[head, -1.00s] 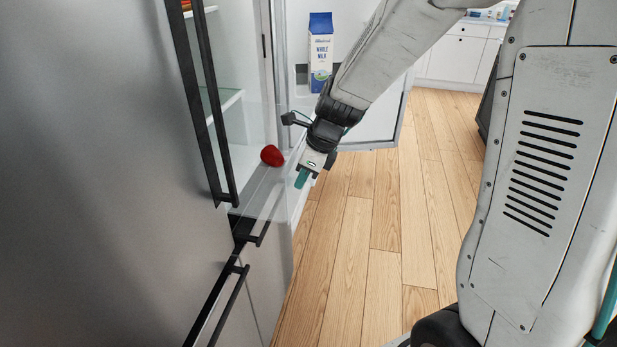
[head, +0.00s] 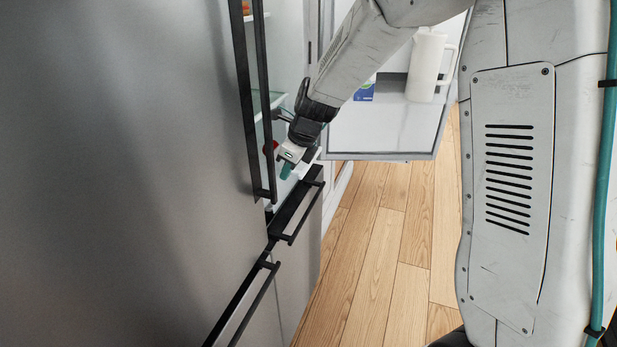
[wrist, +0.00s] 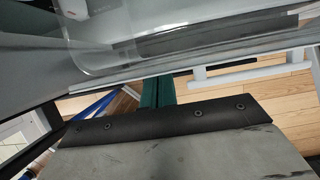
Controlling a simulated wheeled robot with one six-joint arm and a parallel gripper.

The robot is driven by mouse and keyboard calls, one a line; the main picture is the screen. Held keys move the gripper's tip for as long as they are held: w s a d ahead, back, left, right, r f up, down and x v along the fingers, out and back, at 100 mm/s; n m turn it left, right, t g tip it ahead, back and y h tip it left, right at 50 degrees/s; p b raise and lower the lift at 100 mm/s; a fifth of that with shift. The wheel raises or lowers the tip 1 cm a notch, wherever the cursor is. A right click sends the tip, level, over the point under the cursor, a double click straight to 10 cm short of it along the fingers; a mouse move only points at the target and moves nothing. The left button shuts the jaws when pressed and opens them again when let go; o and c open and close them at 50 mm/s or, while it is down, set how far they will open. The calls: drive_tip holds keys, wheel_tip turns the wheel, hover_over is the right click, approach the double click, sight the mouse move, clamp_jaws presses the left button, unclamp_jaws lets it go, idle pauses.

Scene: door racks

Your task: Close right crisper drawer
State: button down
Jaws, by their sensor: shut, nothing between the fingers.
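The right crisper drawer looks like a clear bin, and its see-through wall with a rounded corner fills the upper part of the wrist view (wrist: 95,52). In the head view it is mostly hidden behind my gripper and the left fridge door. A red item (head: 269,147), seen partly behind my gripper, is at the drawer's level. My gripper (head: 287,171) is shut and empty, its teal fingers pointing down at the front of the fridge opening. In the wrist view the teal fingers (wrist: 158,92) are just below the drawer's front edge. I cannot tell whether they touch it.
The left fridge door with its long black handle (head: 264,120) is close at left. Lower drawers have black handles (head: 303,208). The right door (head: 385,130) stands open with a white jug (head: 425,66) and a blue carton (head: 365,90). Wood floor (head: 390,230) is clear.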

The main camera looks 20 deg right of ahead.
drive_tip(key=w+a, duration=0.7)
drive_tip(key=a, duration=0.1)
drive_tip(key=shift+w+a, duration=0.25)
drive_tip(key=shift+a, duration=0.1)
drive_tip(key=shift+a+r, duration=0.1)
drive_tip(key=shift+r, duration=0.05)
